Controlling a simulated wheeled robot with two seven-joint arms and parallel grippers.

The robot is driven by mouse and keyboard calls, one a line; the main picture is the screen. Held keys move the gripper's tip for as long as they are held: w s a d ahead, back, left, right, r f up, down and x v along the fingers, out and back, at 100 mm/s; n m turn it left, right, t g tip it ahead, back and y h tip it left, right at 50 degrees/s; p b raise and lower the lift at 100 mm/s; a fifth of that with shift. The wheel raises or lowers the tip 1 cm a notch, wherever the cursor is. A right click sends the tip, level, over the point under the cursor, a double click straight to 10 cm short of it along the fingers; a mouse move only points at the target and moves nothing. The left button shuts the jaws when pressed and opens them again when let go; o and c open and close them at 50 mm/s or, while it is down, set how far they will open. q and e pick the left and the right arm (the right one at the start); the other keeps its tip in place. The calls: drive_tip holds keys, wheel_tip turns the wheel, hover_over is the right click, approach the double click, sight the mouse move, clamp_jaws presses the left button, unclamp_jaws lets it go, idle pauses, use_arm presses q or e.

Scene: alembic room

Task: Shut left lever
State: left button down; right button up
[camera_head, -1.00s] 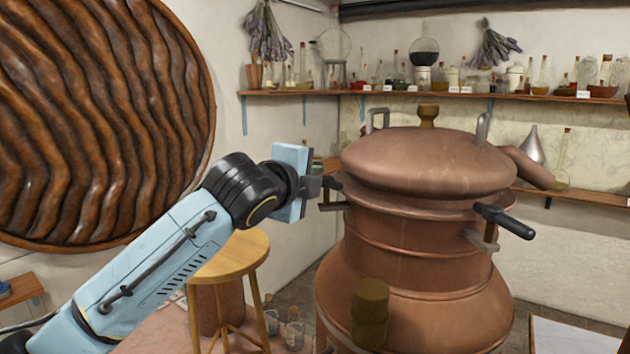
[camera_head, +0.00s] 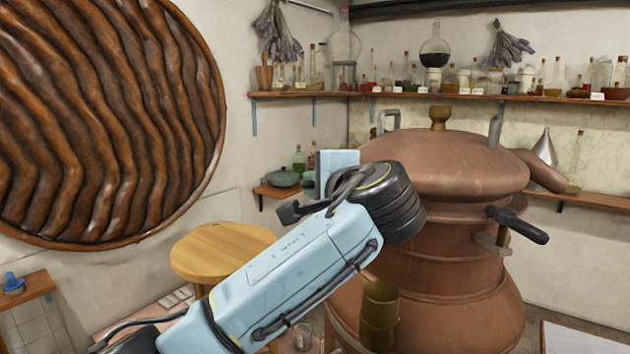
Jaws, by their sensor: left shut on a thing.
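The copper still (camera_head: 445,260) has a domed lid (camera_head: 445,168) on top. My left arm crosses in front of its left side. My left gripper (camera_head: 302,207), beside the still's left rim, is shut on the left lever, though the wrist and forearm hide much of the grip. I cannot clearly tell the lever's dark handle from the gripper's fingers. The right lever (camera_head: 517,225), with a black handle, sticks out to the right from the still. My right gripper is not in view.
Shelves with bottles (camera_head: 435,62) line the walls. A large round carved wooden panel (camera_head: 105,120) fills the left.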

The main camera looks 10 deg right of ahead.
use_arm(q)
drive_tip(key=shift+s+n+g+y, duration=0.25)
drive_tip(key=shift+n+g+y, duration=0.25)
drive_tip(key=shift+n+y, duration=0.45)
drive_tip(key=shift+y, duration=0.25)
drive_tip(key=c, duration=1.4)
unclamp_jaws()
